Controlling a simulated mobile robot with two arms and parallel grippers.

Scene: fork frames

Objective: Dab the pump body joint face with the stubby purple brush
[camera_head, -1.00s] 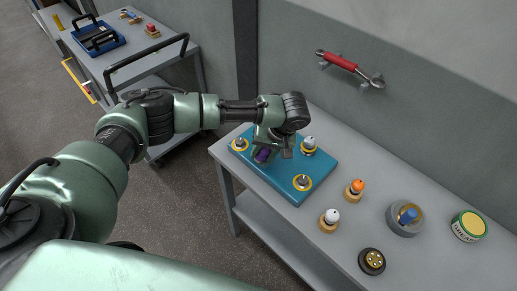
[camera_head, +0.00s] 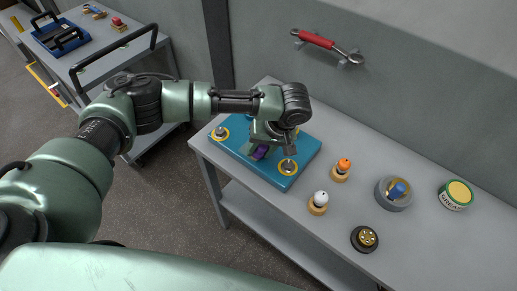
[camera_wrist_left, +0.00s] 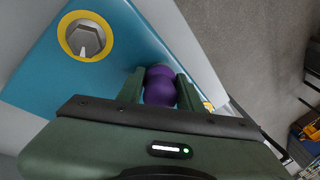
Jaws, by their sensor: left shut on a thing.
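The teal pump body (camera_head: 300,155) lies flat on the grey bench, with yellow-ringed bolts at its corners. Its front bolt (camera_head: 288,167) and left bolt (camera_head: 220,133) show; my arm mostly hides the far part. My left gripper (camera_head: 261,152) is over the block's near side, shut on the stubby purple brush (camera_head: 257,154). In the left wrist view the purple brush (camera_wrist_left: 160,87) sits between the two fingers, with the teal face (camera_wrist_left: 95,75) and a hex bolt (camera_wrist_left: 85,38) beyond. The bristle tip is hidden; I cannot tell if it touches the face.
A red-handled tool (camera_head: 318,40) hangs on the wall. A cart (camera_head: 100,60) stands left.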

